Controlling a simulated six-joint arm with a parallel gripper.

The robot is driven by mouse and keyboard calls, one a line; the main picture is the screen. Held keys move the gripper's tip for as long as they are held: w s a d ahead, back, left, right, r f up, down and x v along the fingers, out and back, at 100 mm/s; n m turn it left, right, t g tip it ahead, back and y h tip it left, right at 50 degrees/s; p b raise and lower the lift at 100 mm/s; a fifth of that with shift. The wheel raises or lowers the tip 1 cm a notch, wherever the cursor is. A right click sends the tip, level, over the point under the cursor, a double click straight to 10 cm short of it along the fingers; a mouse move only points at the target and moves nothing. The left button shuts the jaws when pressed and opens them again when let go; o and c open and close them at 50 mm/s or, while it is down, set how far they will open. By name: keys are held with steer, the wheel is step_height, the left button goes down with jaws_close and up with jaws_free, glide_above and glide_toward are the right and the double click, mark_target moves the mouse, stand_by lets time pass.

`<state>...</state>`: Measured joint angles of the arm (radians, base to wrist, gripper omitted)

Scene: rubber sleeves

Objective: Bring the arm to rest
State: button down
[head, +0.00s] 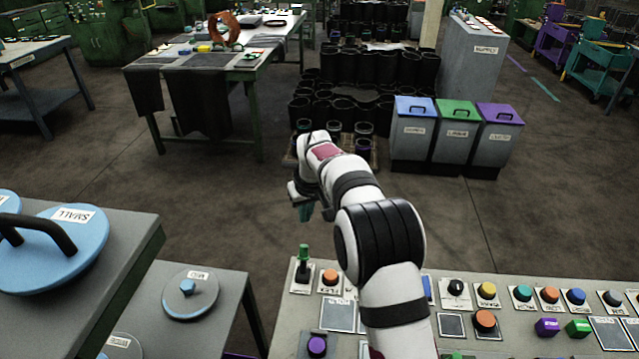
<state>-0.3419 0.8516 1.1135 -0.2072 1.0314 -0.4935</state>
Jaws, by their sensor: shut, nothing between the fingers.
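My gripper (304,210) shows at the far end of my white and black arm, left of the picture's middle. It hangs pointing down above the floor, just beyond the far edge of the control panel (450,317). My arm reaches up from the bottom of the picture and covers part of the panel.
The panel carries several coloured knobs and a green-topped lever (303,262) near my gripper. Blue lids (60,262) lie on grey stands at left. Three bins with blue, green and purple lids (457,110) stand beyond. Black sleeves (375,68) are stacked behind. Open floor lies between.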

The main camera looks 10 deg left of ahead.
steer(key=s+d+r+m+g, duration=0.1)
steer(key=s+d+r+m, duration=0.1)
steer(key=s+d+r, duration=0.3)
steer(key=s+d+r+m, duration=0.2)
steer(key=s+d, duration=0.1)
steer(key=s, duration=0.4)
steer(key=s+d+r+m+g, duration=0.1)
steer(key=s+d+r+m, duration=0.1)
steer(key=s+d+r, duration=0.4)
steer(key=s+d+f+m+g, duration=0.1)
steer(key=s+d+f+m, duration=0.15)
steer(key=s, duration=0.95)
steer(key=s+d+f+m, duration=0.1)
steer(key=s+f+m, duration=0.2)
steer(key=s, duration=0.9)
steer(key=w+a+r+n+t, duration=0.1)
steer(key=w+a+n, duration=0.25)
steer(key=w, duration=1.05)
steer(key=w+a+r+n+t, duration=0.1)
steer(key=w+a+n+t, duration=0.2)
steer(key=w, duration=1.1)
steer(key=w+a+f+n, duration=0.55)
steer(key=w+a, duration=0.55)
steer(key=w, duration=0.3)
step_height(320, 180, down, 8)
steer(key=y, duration=0.1)
steer(key=shift+w+r+t, duration=0.15)
steer(key=shift+r+t, duration=0.1)
steer(key=shift+t, duration=0.05)
